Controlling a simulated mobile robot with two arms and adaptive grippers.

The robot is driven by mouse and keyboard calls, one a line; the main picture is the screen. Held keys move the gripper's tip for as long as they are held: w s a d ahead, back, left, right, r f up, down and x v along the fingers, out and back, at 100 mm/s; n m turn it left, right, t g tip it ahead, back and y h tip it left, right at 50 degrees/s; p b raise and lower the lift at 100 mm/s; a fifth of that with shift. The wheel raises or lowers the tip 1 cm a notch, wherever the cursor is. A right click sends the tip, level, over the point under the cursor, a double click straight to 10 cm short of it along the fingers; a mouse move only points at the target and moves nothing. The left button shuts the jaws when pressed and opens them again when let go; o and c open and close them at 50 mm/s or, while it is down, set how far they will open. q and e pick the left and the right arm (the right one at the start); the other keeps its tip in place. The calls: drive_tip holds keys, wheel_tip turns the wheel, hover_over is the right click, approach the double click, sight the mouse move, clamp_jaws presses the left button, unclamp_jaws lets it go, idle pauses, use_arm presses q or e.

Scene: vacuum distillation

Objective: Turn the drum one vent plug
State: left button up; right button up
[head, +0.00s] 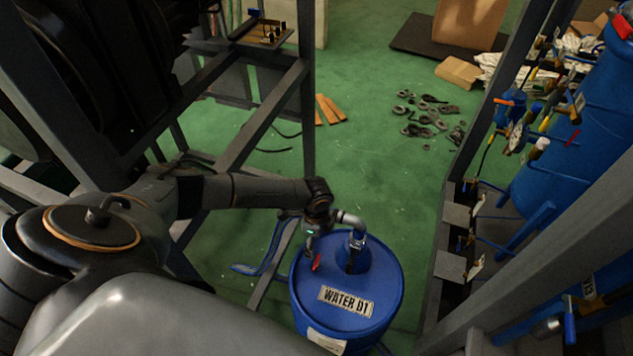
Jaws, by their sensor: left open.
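The blue drum (365,322), labelled WATER D1, stands upright on the floor at the lower middle. A small red part (316,262), which looks like the vent plug, shows on the left side of its lid. A grey bent pipe fitting (352,221) rises from a blue raised part of the lid, right of the red part. My left gripper (311,247) is open and points down over the lid, close to the red part. I cannot tell whether its fingers touch it. My right gripper is not in view.
Dark metal frames stand on the left (307,120) and right (468,150) of the drum. A blue tank (590,120) with valves and gauges is at the right. Loose dark parts (425,118) and wooden strips (331,109) lie on the green floor.

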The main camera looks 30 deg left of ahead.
sight(316, 261)
use_arm(q)
wheel_tip(316, 261, down, 12)
drive_tip(key=b, duration=1)
drive_tip(key=shift+d+r, duration=0.1)
drive_tip(key=shift+f+b, duration=0.8)
drive_tip(key=shift+b, duration=0.1)
drive_tip(key=c, duration=1.1)
drive_tip(key=shift+c, duration=0.2)
